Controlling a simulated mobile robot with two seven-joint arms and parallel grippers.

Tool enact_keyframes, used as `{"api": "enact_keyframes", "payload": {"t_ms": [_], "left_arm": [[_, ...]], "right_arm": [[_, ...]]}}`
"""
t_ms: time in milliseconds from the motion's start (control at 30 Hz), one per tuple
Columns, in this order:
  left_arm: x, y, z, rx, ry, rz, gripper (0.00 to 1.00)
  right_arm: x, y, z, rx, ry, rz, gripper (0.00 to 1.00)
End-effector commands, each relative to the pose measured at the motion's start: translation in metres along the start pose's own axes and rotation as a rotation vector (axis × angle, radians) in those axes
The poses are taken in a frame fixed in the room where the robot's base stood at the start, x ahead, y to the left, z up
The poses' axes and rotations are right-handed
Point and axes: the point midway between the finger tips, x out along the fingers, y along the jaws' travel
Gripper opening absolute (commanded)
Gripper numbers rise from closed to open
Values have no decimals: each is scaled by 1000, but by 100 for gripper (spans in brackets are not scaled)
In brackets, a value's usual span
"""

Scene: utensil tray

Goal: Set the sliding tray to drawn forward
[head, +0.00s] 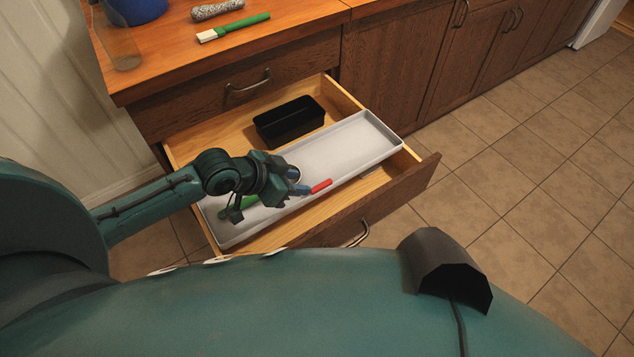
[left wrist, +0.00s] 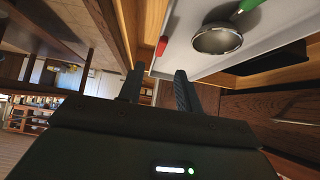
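The sliding tray (head: 345,148) is a long pale grey tray lying across the pulled-out drawer. A strip of bare wood shows between it and the drawer front (head: 400,200). My left gripper (head: 298,183) is over the front middle of the tray and hides part of it. In the left wrist view, its two fingers (left wrist: 158,88) are apart, with the end of the tray's rim (left wrist: 167,62) close to them. I cannot tell whether they touch the rim. My right gripper is not in view.
In the tray lie a red-handled utensil (head: 321,186), a green-handled one (head: 250,201) and a round metal piece (left wrist: 217,40). A black bin (head: 290,121) stands in the drawer behind the tray. The counter above holds a green-handled brush (head: 240,26).

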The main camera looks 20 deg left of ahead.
Motion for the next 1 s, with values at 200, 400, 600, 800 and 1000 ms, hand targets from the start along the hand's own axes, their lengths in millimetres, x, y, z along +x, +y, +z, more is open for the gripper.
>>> {"api": "enact_keyframes", "payload": {"t_ms": [200, 400, 600, 800, 1000], "left_arm": [[50, 0, 0, -1, 2, 0, 35], [83, 0, 1, -2, 0, 0, 35], [97, 0, 1, 1, 0, -1, 35], [99, 0, 1, 1, 0, -1, 35], [98, 0, 1, 0, -1, -1, 26]], "right_arm": [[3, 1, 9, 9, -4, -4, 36], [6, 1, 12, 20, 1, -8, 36], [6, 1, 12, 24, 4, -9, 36], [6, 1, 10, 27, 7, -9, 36], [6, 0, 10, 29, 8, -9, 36]]}}
